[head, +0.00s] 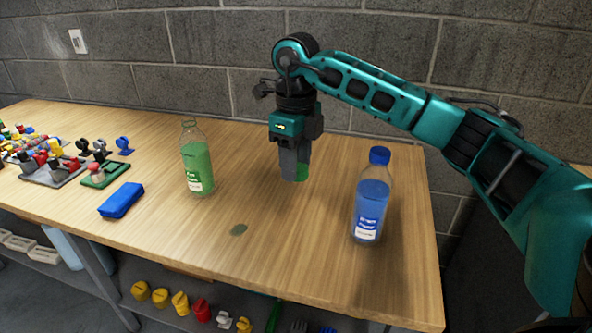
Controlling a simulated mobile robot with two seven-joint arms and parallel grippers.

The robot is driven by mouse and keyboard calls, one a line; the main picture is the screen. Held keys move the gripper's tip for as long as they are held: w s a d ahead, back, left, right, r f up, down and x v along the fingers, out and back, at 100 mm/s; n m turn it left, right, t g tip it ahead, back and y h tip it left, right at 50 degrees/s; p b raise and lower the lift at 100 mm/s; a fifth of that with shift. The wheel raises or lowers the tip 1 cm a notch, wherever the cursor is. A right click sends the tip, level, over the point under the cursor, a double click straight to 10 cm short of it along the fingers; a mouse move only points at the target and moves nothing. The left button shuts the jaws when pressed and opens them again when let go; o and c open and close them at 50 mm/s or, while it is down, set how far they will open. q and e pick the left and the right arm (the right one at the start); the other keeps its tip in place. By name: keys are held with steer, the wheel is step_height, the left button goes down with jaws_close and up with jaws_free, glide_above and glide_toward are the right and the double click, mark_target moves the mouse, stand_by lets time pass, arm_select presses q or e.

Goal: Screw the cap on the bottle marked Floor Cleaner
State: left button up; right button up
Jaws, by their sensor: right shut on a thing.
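A clear bottle of green liquid (197,165) stands upright left of centre on the wooden table. Its neck is open at the top, and its small green-and-white label is too small to read surely. My right gripper (294,174) points down, shut on a green cap (302,173), right of the green bottle and apart from it. The fingers hide much of the cap, and I cannot tell whether it touches the table. A bottle of blue liquid (371,200) with a blue cap stands upright at the right. My left gripper is out of view.
A blue block (121,200) lies left of the green bottle. Trays with colourful parts (50,170) fill the table's left end. A flat dull green spot (238,229) marks the table (280,245). The wood between the bottles is otherwise clear. A brick wall stands behind.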

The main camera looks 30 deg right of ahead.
stand_by(0.3)
steer(key=shift+s+a+f+n, duration=0.2)
steer(key=shift+a+n, duration=0.1)
steer(key=shift+n, duration=0.6)
steer(key=s+a+f+n, duration=0.3)
steer(key=a+n, duration=0.2)
steer(key=n, duration=0.9)
steer(key=s+a+f+n, duration=0.3)
steer(key=s+a+n, duration=0.1)
steer(key=n, duration=1.1)
steer(key=shift+a+f, duration=0.15)
steer(key=shift+a, duration=0.55)
steer(key=shift+d, duration=0.15)
